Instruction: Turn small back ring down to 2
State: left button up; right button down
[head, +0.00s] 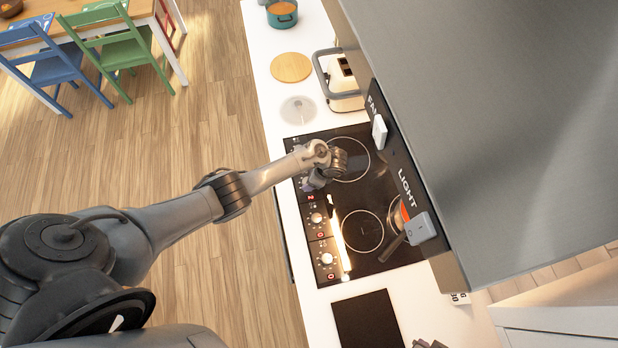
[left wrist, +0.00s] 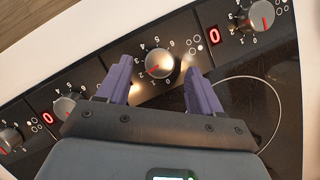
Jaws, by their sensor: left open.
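The black cooktop (head: 345,190) has a row of silver knobs along its left side in the head view. In the left wrist view, one knob (left wrist: 160,65) sits between the purple fingertips of my left gripper (left wrist: 158,85), which is open around it. Its red mark points to the lower left, toward the low numerals. In the head view my left gripper (head: 314,183) is low over the knob row and hides that knob. A small red display (head: 311,197) beside it seems to read 2. Other displays (left wrist: 214,35) in the left wrist view read 0.
Neighbouring knobs (left wrist: 64,106) and (left wrist: 262,15) flank my fingers closely. A pan (head: 400,222) stands at the right of the cooktop under the hood (head: 480,110). A toaster (head: 342,80) and a round wooden board (head: 291,67) are on the white counter. A dark part shows at the bottom edge.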

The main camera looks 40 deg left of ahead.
pick_arm(q)
jog(key=p+v, duration=0.1)
jog(key=v, duration=0.7)
jog(key=shift+r, duration=0.2)
jog(key=shift+s+d, duration=0.1)
jog(key=shift+d, duration=0.05)
jog(key=s+d+r+n+t+h, duration=0.1)
jog(key=s+d+n+t+h, duration=0.1)
jog(key=s+d+n, duration=0.55)
jog(key=s+a+r+n+t+h, duration=0.2)
jog(key=s+a+r+n+t, duration=0.1)
jog(key=s+r, duration=1.1)
jog(key=shift+s+n, duration=0.65)
